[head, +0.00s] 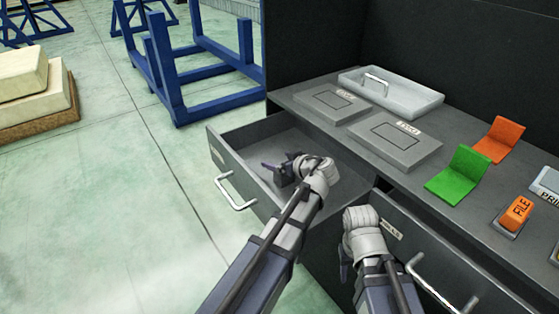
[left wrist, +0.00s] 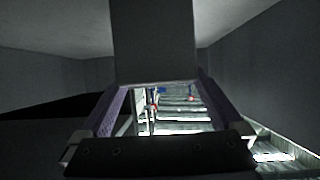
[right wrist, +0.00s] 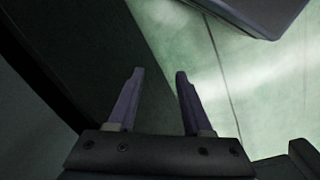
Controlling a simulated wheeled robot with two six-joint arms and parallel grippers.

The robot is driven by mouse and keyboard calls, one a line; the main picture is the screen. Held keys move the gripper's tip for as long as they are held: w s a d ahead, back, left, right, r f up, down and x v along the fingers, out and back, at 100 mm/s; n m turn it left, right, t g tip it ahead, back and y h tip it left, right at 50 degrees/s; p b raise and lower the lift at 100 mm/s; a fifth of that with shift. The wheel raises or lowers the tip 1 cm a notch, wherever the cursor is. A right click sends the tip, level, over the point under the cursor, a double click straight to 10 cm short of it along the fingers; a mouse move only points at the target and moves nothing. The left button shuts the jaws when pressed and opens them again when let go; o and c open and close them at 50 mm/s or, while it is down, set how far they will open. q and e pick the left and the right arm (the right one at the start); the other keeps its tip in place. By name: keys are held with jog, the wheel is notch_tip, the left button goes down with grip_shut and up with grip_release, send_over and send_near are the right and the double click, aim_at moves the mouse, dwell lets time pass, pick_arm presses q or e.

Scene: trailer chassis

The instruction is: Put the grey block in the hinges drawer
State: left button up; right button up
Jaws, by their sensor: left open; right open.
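I cannot make the block out in the head view. My right gripper (head: 345,268) is open and empty beside a second drawer (head: 430,245), whose label is too small to read. It also shows in the right wrist view (right wrist: 155,80).
The bench top carries two flat grey labelled plates (head: 332,102), (head: 394,146), a pale tray (head: 410,98), a green holder (head: 458,177), an orange holder (head: 500,138) and an orange FILE block (head: 516,212). Blue trestles (head: 190,75) stand behind.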

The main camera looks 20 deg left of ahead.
pick_arm(q)
jog(key=shift+r, duration=0.1)
jog(key=shift+r+p, duration=0.3)
jog(key=shift+p, duration=0.1)
jog(key=shift+r+p, duration=0.55)
jog(key=p+v, duration=0.2)
jog(key=v, duration=0.5)
jog(key=shift+s+d+f, duration=0.2)
jog(key=shift+d+f, duration=0.05)
